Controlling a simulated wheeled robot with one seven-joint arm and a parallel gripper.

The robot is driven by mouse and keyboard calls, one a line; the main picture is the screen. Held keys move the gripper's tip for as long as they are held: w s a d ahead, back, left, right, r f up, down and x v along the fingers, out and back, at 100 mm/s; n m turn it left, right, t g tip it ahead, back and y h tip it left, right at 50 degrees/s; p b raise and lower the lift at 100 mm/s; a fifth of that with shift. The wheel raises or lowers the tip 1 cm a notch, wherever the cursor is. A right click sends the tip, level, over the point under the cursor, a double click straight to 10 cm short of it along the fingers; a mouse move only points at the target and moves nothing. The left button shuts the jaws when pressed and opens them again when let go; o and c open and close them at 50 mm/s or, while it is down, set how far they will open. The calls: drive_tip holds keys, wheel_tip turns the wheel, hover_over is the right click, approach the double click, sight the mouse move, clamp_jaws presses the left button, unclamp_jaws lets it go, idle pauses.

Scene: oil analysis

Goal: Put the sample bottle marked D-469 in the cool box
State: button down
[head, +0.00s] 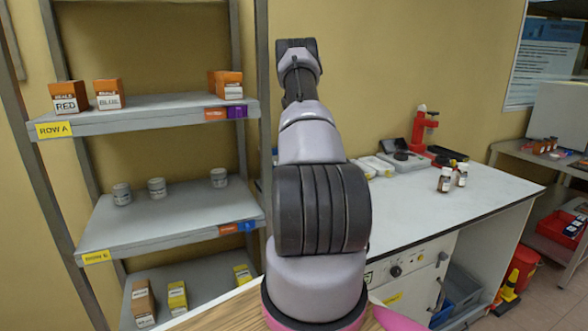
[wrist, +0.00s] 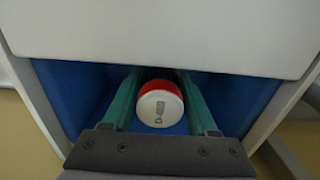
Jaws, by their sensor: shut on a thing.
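In the wrist view, my gripper (wrist: 160,78) has its green fingers on either side of a round white cap with a red rim. The bottle's body is hidden below the cap. The bottle is inside or over a blue-lined opening (wrist: 65,100) with pale outer walls, which looks like the cool box. I cannot tell whether the bottle touches its floor. In the head view my arm hides the gripper and this bottle.
A large white panel (wrist: 160,35) lies just beyond the fingers. In the head view, two brown bottles (head: 445,180) (head: 461,174) stand on the white bench (head: 420,220), near a red stand (head: 422,130). A shelf rack (head: 170,112) with boxes and jars stands at the left.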

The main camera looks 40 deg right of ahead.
drive_tip(key=shift+f, duration=2.15)
drive_tip(key=shift+f, duration=0.1)
drive_tip(key=shift+c, duration=0.9)
unclamp_jaws()
wheel_tip(320, 180, up, 12)
drive_tip(key=shift+f, duration=0.1)
drive_tip(key=shift+r, duration=0.25)
drive_tip(key=shift+s, duration=0.15)
